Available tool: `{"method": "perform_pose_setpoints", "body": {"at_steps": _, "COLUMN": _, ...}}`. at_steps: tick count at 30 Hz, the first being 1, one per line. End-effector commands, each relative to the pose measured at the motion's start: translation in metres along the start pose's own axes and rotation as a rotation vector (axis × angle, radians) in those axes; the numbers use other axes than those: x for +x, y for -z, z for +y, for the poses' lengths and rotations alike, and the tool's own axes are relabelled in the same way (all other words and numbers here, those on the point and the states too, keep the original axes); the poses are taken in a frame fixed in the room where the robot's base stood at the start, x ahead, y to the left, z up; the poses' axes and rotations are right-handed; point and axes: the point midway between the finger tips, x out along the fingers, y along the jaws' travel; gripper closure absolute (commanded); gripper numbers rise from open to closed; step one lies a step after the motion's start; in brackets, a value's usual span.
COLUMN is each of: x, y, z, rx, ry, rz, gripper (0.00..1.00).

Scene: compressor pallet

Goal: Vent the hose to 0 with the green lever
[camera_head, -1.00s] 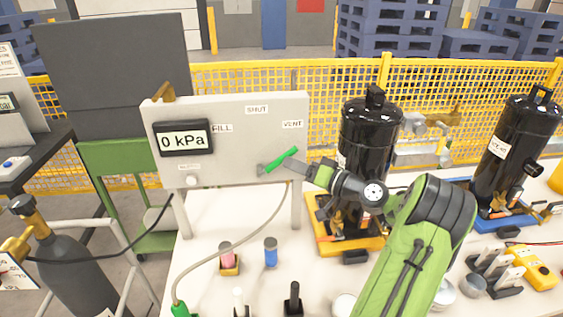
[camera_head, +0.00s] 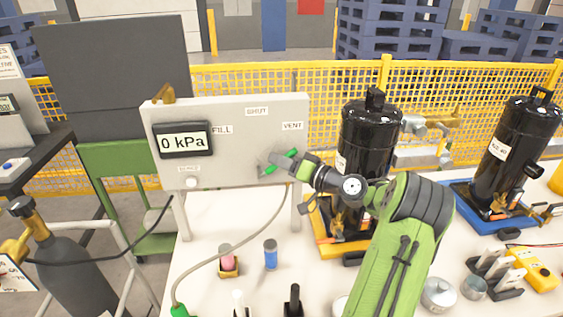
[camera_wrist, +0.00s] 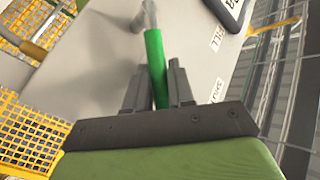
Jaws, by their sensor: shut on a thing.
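The grey panel (camera_head: 230,125) stands upright on the bench with labels FILL, SHUT and VENT. Its display (camera_head: 184,141) reads 0 kPa. The green lever (camera_head: 290,154) is on the panel's lower right and slants up to the right, toward the VENT label (camera_head: 292,126). My gripper (camera_head: 284,162) is at the lever, coming from the right. In the wrist view, the green lever (camera_wrist: 155,68) passes between the two fingers of my gripper (camera_wrist: 158,85), which are shut on it. A grey hose (camera_head: 225,252) runs from below the panel to a green end at the bench's front.
A black compressor (camera_head: 366,130) on a yellow base stands close right of my gripper. Another black compressor (camera_head: 510,150) on a blue base is further right. A gas cylinder (camera_head: 75,270) stands at left. Small parts, including a blue cylinder (camera_head: 271,256), stand on the bench.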

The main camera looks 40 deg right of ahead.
Motion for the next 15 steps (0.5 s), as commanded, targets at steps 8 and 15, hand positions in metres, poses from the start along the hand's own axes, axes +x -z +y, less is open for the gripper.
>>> {"method": "perform_pose_setpoints", "body": {"at_steps": 8, "x": 0.002, "y": 0.002, "z": -0.004, "rx": -0.036, "ry": -0.022, "rz": -0.028, "gripper": 1.00}}
{"method": "perform_pose_setpoints", "body": {"at_steps": 15, "x": 0.008, "y": 0.005, "z": -0.014, "rx": -0.141, "ry": -0.092, "rz": -0.112, "gripper": 1.00}}
